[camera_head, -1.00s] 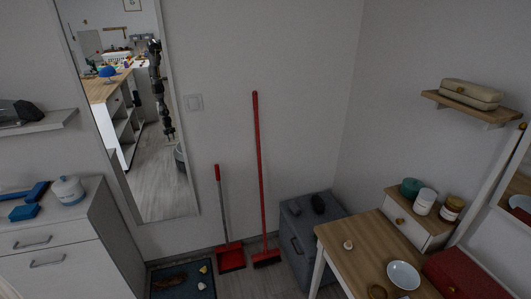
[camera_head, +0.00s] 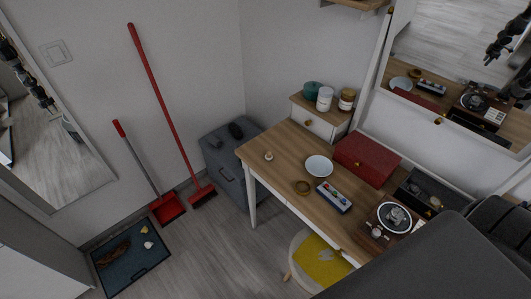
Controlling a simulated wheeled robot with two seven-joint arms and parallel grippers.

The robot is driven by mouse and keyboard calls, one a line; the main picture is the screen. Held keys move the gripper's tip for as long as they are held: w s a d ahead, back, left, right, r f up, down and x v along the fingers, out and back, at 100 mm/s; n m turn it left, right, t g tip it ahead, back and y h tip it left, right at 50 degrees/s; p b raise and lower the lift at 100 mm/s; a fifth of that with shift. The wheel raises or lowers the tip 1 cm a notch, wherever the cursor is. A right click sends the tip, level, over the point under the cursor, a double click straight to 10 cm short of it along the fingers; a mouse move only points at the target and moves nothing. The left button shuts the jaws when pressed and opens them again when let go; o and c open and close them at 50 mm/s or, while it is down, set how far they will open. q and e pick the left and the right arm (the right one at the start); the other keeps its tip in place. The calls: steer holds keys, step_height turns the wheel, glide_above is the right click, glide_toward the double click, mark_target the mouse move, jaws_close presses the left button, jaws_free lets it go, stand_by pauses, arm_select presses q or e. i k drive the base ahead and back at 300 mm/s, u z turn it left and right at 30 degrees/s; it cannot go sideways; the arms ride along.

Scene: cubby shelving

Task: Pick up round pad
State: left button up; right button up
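A yellow round pad (camera_head: 321,263) with a pale pattern lies on a round stool seat (camera_head: 296,250), partly under the front edge of the wooden desk. Its right and lower parts are hidden by the desk and by a dark grey shape at the lower right. Neither of my grippers shows directly in the head view.
The desk (camera_head: 285,150) holds a white bowl (camera_head: 318,166), a red box (camera_head: 366,159), a small tray (camera_head: 333,197) and a turntable-like device (camera_head: 393,218). A grey cabinet (camera_head: 228,165), red broom (camera_head: 160,95) and dustpan (camera_head: 167,208) stand left.

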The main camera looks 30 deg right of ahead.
mark_target(268, 157)
steer(key=u, duration=1.75)
steer(key=k, duration=0.5)
steer(key=z, duration=1.4)
